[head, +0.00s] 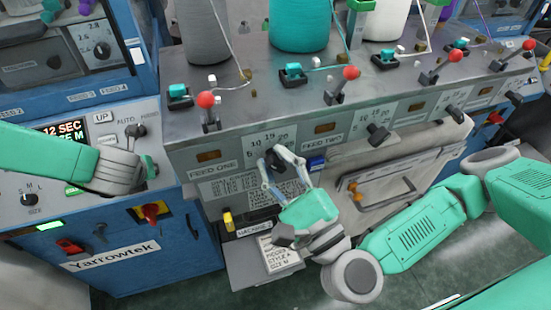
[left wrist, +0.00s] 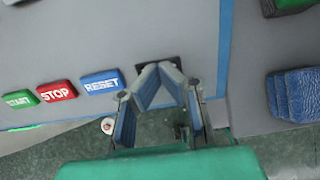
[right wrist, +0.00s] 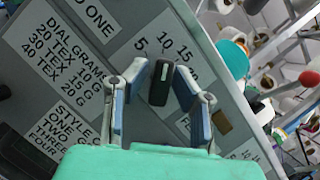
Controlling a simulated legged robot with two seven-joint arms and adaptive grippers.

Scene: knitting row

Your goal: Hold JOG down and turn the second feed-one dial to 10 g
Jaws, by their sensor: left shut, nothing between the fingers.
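The feed-one dial is a black knob with a white mark; in the right wrist view (right wrist: 159,84) its mark points up near the printed 10. It also shows small in the head view (head: 276,157). My right gripper (right wrist: 160,68) has one finger on each side of the knob; whether they press on it I cannot tell. In the head view my right gripper (head: 280,158) reaches up to the panel. My left gripper (left wrist: 160,66) is shut and empty, its tips over a small black base right of the RESET button (left wrist: 102,85). The tips hide any JOG button there.
START (left wrist: 17,99) and STOP (left wrist: 57,91) buttons lie beside RESET. Red-knobbed levers (head: 207,101) and yarn cones (head: 299,25) stand on the ledge above the dials. A second dial (head: 377,133) is on the panel's right.

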